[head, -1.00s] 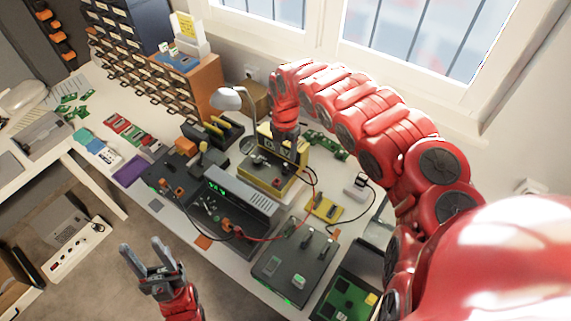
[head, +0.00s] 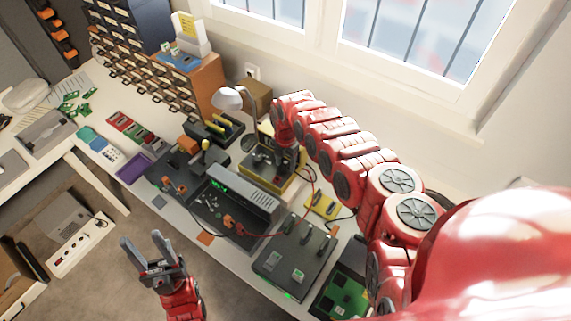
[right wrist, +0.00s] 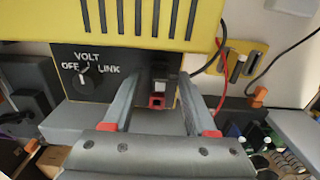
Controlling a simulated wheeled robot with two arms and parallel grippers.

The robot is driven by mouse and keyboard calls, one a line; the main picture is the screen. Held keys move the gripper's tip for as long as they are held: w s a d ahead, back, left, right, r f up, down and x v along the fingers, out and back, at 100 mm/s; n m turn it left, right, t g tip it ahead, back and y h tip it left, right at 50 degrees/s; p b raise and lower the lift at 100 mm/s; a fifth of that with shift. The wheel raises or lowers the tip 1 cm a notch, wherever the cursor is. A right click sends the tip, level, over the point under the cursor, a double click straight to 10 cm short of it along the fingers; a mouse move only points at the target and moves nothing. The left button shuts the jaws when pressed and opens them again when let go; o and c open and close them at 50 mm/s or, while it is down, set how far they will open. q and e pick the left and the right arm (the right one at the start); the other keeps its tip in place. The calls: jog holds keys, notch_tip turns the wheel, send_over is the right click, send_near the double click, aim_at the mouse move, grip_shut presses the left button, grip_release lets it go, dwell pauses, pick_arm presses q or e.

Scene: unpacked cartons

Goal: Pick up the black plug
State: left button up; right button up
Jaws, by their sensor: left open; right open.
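A small black block with a pale face and a red end (right wrist: 158,76), which looks like the black plug, sits at the dark front panel of the yellow unit (right wrist: 205,18), right of the VOLT dial. My right gripper (right wrist: 157,88) is open, with one finger on each side of it; I cannot tell whether they touch it. In the head view my right gripper (head: 284,158) is over the yellow unit (head: 270,172) on the bench, and the plug cannot be made out there. My left gripper (head: 141,246) is open and empty in front of the bench, far from the unit.
A white lamp (head: 229,98) stands behind the unit. A grey-black box (head: 243,200) and a dark panel (head: 293,262) lie in front of it. Red and black cables run on its right. A yellow plate (right wrist: 241,66) lies right of the gripper.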

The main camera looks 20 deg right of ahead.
grip_shut()
dwell(0.3)
dwell(1.1)
